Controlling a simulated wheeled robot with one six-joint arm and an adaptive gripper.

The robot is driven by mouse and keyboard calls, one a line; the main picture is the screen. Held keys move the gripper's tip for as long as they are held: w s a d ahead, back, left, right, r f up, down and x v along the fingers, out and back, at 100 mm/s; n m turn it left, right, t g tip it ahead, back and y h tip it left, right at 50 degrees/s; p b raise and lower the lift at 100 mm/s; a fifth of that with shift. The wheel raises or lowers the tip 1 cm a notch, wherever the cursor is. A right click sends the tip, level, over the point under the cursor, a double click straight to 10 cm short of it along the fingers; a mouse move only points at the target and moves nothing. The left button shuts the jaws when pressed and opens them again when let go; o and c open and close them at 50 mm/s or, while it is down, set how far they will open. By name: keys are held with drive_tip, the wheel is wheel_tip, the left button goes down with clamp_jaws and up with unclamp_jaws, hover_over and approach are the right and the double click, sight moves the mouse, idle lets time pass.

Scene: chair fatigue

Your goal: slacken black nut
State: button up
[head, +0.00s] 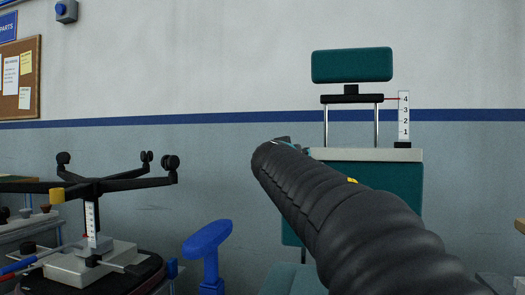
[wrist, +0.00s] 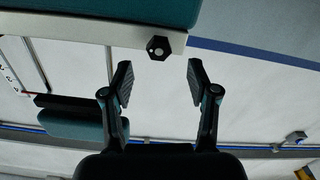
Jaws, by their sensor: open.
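The black nut (wrist: 158,47) is a dark hex piece with a pale centre, set on the light crossbar (wrist: 100,33) of the chair in the wrist view. My gripper (wrist: 159,78) is open and empty, its two fingers spread to either side of the nut's line. The nut sits just beyond the fingertips and looks apart from them. In the head view my dark sleeved arm covers the nut and most of the gripper. The chair's teal headrest (head: 352,65) stands on two metal posts above the teal backrest (head: 385,185).
A scale marked 1 to 4 (head: 403,115) stands beside the headrest, with a red pointer near 4. A blue armrest (head: 207,245) is left of my arm. An upturned black chair base (head: 120,182) stands at far left.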

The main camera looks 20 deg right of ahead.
drive_tip(key=shift+p+x, duration=0.6)
drive_tip(key=shift+x, duration=2)
clamp_jaws()
